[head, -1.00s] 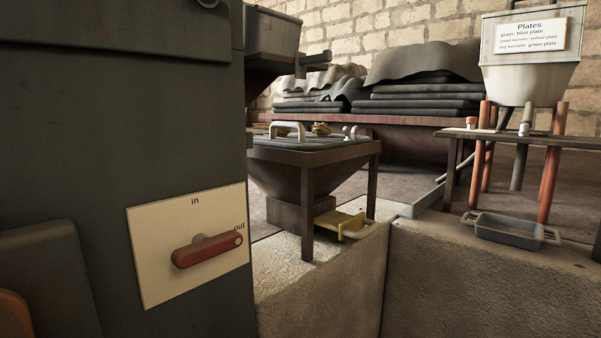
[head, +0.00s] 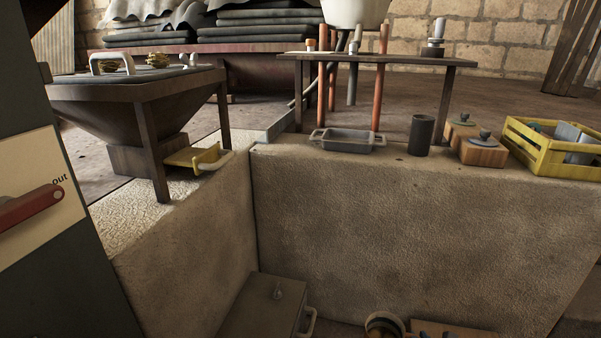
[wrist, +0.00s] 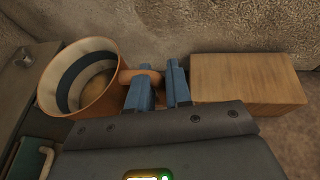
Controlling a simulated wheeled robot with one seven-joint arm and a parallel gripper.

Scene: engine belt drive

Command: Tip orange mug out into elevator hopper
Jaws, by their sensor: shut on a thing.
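The orange mug (wrist: 100,100) is in the wrist view, left of my gripper (wrist: 160,80). Its inside is cream with a dark blue band, and something tan shows at its bottom. My gripper's blue fingers are shut on its handle. In the head view the mug's round rim (head: 384,324) shows at the bottom edge, low in front of the concrete wall. A brown funnel-shaped hopper (head: 110,128) on legs stands at the left, its top covered by a dark lid or grate. I cannot tell whether this is the elevator hopper.
A concrete wall (head: 420,240) encloses a low pit. A grey box (head: 262,308) stands in the pit, and a wooden block (wrist: 248,78) is right of my fingers. A grey tray (head: 345,142), a dark cylinder (head: 421,135) and a yellow crate (head: 545,160) stand on the ledge.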

